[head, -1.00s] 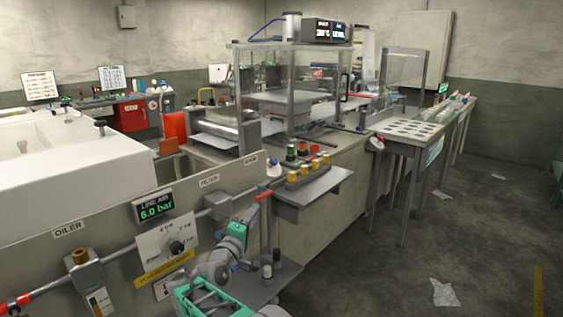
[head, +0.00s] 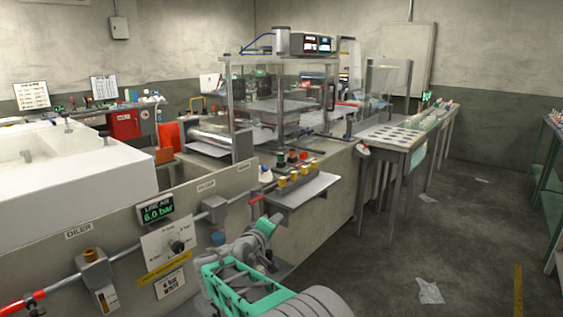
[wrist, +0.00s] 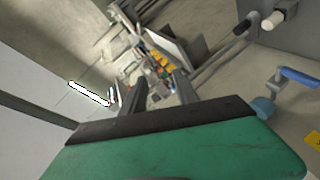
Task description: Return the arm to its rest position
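My arm (head: 245,275), grey with green parts, reaches up from the bottom centre of the head view, in front of the panel with the dial. My gripper (wrist: 161,88) shows in the wrist view as two dark fingers above a green body. The fingers stand apart with nothing visible held between them. In the head view I cannot make out the fingertips.
A panel with a dial (head: 170,242) and a red-tipped air pipe (head: 25,300) runs close to the arm's left. A small shelf with yellow buttons (head: 300,190) juts out beyond it. Open floor (head: 390,270) lies to the right, with scraps of paper.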

